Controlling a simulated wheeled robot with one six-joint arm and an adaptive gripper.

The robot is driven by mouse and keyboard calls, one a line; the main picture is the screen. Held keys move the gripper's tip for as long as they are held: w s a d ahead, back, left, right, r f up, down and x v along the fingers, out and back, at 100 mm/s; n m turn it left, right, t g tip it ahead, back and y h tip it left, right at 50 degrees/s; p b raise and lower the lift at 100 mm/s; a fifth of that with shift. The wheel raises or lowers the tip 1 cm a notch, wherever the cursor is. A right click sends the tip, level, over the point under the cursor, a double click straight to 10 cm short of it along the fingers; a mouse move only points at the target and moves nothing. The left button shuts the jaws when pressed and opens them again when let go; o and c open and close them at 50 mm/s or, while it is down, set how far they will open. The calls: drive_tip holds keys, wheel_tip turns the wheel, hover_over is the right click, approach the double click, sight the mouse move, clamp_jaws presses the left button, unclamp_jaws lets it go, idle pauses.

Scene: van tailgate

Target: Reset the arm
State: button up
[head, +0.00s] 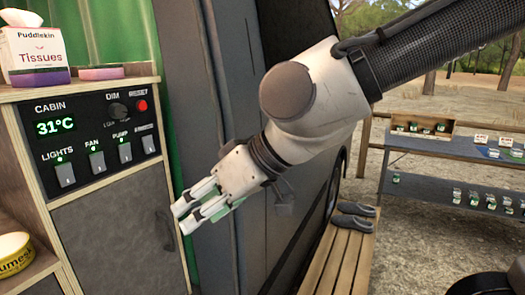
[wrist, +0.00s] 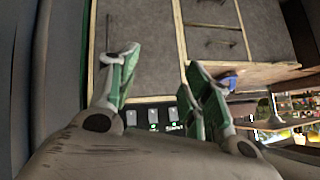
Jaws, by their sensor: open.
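My arm reaches in from the upper right of the head view. My gripper (head: 184,217) hangs in front of the grey cabinet door (head: 120,240), its fingers pointing left and slightly down. The fingers are apart with nothing between them. In the wrist view my gripper (wrist: 155,75) also shows open and empty, with green inner pads. The control panel (head: 95,140) is up and left of the gripper, apart from it. It has a display reading 31°C, several switches, a dim knob and a red reset button (head: 142,106). Part of the panel (wrist: 150,115) shows between the fingers in the wrist view.
A tissue box (head: 35,55) and a pink block (head: 101,73) stand on the ledge above the panel. A yellow tub (head: 14,252) is at lower left. A slatted bench (head: 338,255) with dark shoes and a shelf (head: 440,150) of small jars stand outside at right.

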drive_tip(key=w+d+f+m+h, duration=0.2)
drive_tip(key=w+d+h, duration=0.1)
drive_tip(key=d, duration=1)
drive_tip(key=w+d+f+m+h, duration=0.1)
drive_tip(key=w+d+m+h, duration=0.15)
drive_tip(key=d, duration=0.95)
drive_tip(key=s+d+r+m+t+h, duration=0.1)
drive_tip(key=s+d+m+h, duration=0.1)
drive_tip(key=d, duration=0.8)
drive_tip(key=s+d+m+t+h, duration=0.1)
drive_tip(key=d+m, duration=0.3)
drive_tip(key=d, duration=0.6)
drive_tip(key=shift+s+d+r+h, duration=0.35)
